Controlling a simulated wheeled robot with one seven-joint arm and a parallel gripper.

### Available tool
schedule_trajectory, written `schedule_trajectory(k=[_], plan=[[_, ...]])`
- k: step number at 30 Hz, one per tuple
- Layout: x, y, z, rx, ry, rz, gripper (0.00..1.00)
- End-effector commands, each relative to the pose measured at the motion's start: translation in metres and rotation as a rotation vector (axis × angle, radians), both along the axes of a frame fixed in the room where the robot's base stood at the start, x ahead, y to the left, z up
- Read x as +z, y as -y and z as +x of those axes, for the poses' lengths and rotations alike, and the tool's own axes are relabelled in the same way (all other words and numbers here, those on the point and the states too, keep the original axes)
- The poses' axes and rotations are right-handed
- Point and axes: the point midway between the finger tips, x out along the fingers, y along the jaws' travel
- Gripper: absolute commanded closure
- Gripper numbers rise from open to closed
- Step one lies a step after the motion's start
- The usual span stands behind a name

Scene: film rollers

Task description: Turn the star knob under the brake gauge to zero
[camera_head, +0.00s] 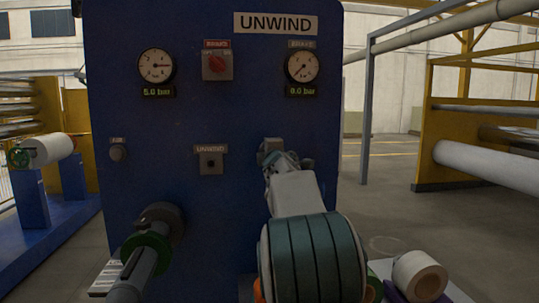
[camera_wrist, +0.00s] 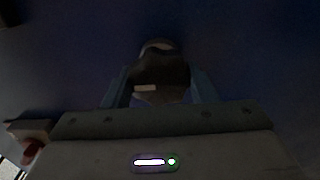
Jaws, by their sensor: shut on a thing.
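The brake gauge (camera_head: 301,66) is at the upper right of the blue panel (camera_head: 240,115). Its display (camera_head: 303,91) reads 0.0 bar, and its needle points to the lower left. My gripper (camera_head: 278,162) is at the panel below this gauge. In the wrist view the dark star knob (camera_wrist: 158,75) sits between the two fingers of my gripper (camera_wrist: 160,88), which is shut on it. The knob's points are hard to make out in the dark, and my gripper mostly hides it in the head view.
A second gauge (camera_head: 156,66) at the upper left reads 5.0 bar. A red rotary switch (camera_head: 217,64) is between the gauges. A shaft with a green ring (camera_head: 147,254) sticks out at the lower left. A white roll (camera_head: 419,276) lies at the lower right.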

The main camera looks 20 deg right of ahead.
Motion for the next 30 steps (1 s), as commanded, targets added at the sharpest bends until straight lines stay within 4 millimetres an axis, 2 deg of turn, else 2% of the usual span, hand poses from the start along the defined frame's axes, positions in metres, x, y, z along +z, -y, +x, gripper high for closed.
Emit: schedule_trajectory(k=[6, 7, 9, 20, 23, 30], plan=[[0.0, 0.0, 0.0, 0.0, -0.001, -0.004, 0.71], [0.0, 0.0, 0.0, 0.0, -0.001, -0.004, 0.43], [0.0, 0.0, 0.0, 0.0, -0.001, -0.003, 0.26], [0.0, -0.001, -0.003, 0.0, 0.001, -0.001, 0.26], [-0.001, -0.003, -0.011, 0.0, 0.002, -0.001, 0.26], [-0.003, -0.014, -0.047, 0.0, 0.003, 0.0, 0.26]])
